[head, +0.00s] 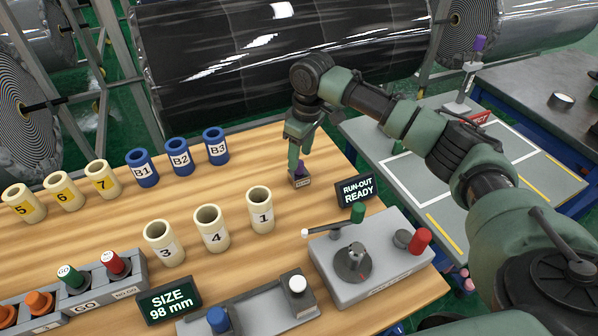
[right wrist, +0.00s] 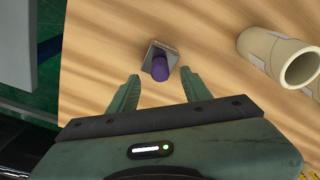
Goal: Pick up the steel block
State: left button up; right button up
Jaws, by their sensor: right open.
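The steel block (head: 299,181) is a small dark grey block with a pale label and a purple knob on top. It stands on the wooden table near its right back edge. My right gripper (head: 301,146) is above it, pointing down. In the right wrist view the block (right wrist: 154,46) with its purple knob lies just ahead of the fingertips, roughly centred between them. The right gripper (right wrist: 160,76) is open and empty there. My left gripper is in neither view.
A cream tube marked 1 (head: 261,209) stands nearest the block, with tubes 4 (head: 212,227) and 3 (head: 164,242) beside it. A RUN-OUT READY sign (head: 356,190) and grey fixture (head: 370,262) stand to the front right. Blue tubes (head: 179,156) stand behind left.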

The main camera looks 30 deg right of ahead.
aim_at(300, 162)
notch_tip(300, 162, down, 4)
jog(key=shift+w+r, duration=0.1)
jog(key=shift+r, duration=0.05)
grip_shut()
jog(key=shift+r, duration=0.15)
dwell(1.3)
